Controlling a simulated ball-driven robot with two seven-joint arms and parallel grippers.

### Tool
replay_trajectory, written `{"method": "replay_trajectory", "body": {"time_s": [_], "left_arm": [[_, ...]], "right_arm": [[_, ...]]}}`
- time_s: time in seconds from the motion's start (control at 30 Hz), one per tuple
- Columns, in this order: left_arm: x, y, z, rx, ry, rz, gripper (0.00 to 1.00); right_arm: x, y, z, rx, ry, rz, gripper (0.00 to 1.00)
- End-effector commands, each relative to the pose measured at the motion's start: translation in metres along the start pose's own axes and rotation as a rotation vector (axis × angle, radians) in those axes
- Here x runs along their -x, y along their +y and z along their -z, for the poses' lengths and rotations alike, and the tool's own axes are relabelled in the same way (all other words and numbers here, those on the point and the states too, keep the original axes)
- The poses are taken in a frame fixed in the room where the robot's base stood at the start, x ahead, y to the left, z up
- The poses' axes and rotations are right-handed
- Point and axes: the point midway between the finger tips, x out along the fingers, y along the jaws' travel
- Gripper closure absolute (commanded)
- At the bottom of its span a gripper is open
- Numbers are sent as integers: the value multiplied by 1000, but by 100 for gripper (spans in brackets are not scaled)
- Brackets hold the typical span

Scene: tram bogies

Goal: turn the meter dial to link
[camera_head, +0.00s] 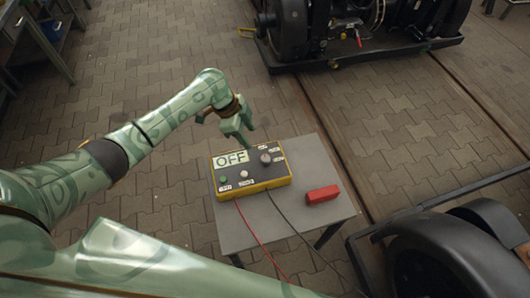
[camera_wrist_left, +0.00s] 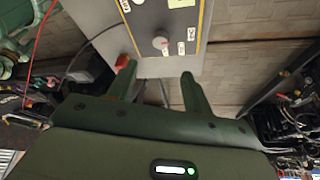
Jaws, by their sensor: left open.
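The meter (camera_head: 222,191) is a yellow-edged box with a dark face, lying on a small grey table. Its display (camera_head: 231,159) reads OFF. The dial (camera_head: 265,158) is a grey knob near the meter's far right corner, with small white labels around it. In the left wrist view the dial (camera_wrist_left: 160,43) shows between and beyond the fingers; the labels are too small to read. My left gripper (camera_head: 240,137) is open and empty, above and behind the meter's far edge, apart from the dial; its fingers (camera_wrist_left: 158,74) also show in the wrist view. My right gripper is out of view.
The grey table (camera_head: 304,150) also holds a red block (camera_head: 322,194), right of the meter. A red cable (camera_head: 252,236) and a black cable (camera_head: 290,222) run off its front edge. Dark bogies stand at the far right (camera_head: 290,35) and near right (camera_head: 440,255).

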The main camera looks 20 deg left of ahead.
Motion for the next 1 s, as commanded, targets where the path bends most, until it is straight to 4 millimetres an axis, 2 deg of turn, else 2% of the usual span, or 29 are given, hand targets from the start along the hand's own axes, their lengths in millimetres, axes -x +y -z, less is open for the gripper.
{"method": "replay_trajectory", "body": {"time_s": [0.03, 0.2, 0.43, 0.6, 0.9, 0.93, 1.0], "left_arm": [[-21, 1, -2, 3, 1, -7, 50], [-67, 1, -2, 4, 1, -7, 50], [-110, 0, -2, 4, 1, -3, 50], [-123, 0, -1, 2, 0, 0, 50], [-124, 0, 0, 2, 0, 1, 50], [-124, 0, 0, 2, 0, 1, 52], [-124, 0, 0, 2, 0, 1, 72]], "right_arm": [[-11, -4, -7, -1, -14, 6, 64], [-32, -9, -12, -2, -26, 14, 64], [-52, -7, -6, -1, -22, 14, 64], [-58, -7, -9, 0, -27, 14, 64], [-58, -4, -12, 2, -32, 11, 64], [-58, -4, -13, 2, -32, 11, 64], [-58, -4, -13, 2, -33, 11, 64]]}}
